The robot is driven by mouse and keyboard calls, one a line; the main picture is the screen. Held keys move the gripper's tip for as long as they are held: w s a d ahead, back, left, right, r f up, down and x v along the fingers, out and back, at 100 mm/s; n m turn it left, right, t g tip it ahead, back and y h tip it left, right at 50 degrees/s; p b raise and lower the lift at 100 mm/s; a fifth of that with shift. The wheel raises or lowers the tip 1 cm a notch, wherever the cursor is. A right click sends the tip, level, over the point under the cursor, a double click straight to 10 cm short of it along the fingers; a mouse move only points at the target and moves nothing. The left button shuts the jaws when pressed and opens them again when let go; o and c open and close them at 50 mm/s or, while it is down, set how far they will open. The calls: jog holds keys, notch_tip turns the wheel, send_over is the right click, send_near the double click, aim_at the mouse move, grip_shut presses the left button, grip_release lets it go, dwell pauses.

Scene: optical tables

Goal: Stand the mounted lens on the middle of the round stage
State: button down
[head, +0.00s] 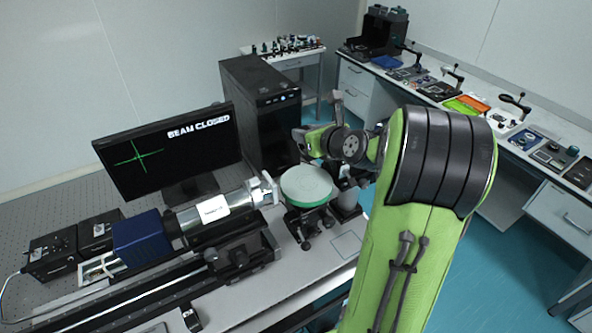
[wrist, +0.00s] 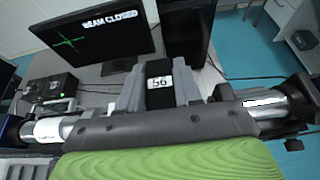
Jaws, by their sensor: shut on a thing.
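The round stage (head: 307,186) is a pale disc with a green rim, right of the silver tube. Its visible top looks bare in the head view; I cannot make it out in the wrist view. My gripper (wrist: 159,78) shows in the wrist view, its grey fingers shut on a black block with a white label reading 56, the mounted lens (wrist: 158,70). The lens glass is not visible. In the head view my wrist is just behind and above the stage; the fingers and lens cannot be made out there.
A silver tube (head: 213,212) with a blue end lies on the rail left of the stage. The monitor (head: 168,150) reads BEAM CLOSED. A black computer tower (head: 270,110) stands close behind the stage. A bench (head: 470,112) with several instruments runs along the right.

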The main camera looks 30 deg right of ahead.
jog(key=f, duration=0.3)
jog(key=f+b, duration=0.1)
jog(key=f, duration=0.6)
jog(key=shift+s+b, duration=0.25)
jog(key=shift+b, duration=0.15)
jog(key=c, duration=0.8)
grip_release()
jog(key=shift+r, duration=0.1)
jog(key=d+v, duration=0.1)
jog(key=v, duration=1.1)
jog(key=s+a+n+g+y, duration=0.35)
jog(key=a+n+g, duration=0.25)
jog(key=a+n, duration=1.45)
jog(key=s+n+h, duration=0.1)
jog(key=s+n, duration=0.3)
jog(key=n, duration=0.1)
jog(key=s+a+r+n+g, duration=0.1)
jog(key=s+n, duration=0.3)
jog(key=n, duration=0.1)
jog(key=s+r+n+h, duration=0.1)
jog(key=s+n, duration=0.3)
jog(key=n, duration=0.2)
jog(key=shift+s+a+g+h+b, duration=0.25)
jog(key=shift+a+g+h+b, duration=0.05)
jog(key=shift+g+h+b, duration=0.1)
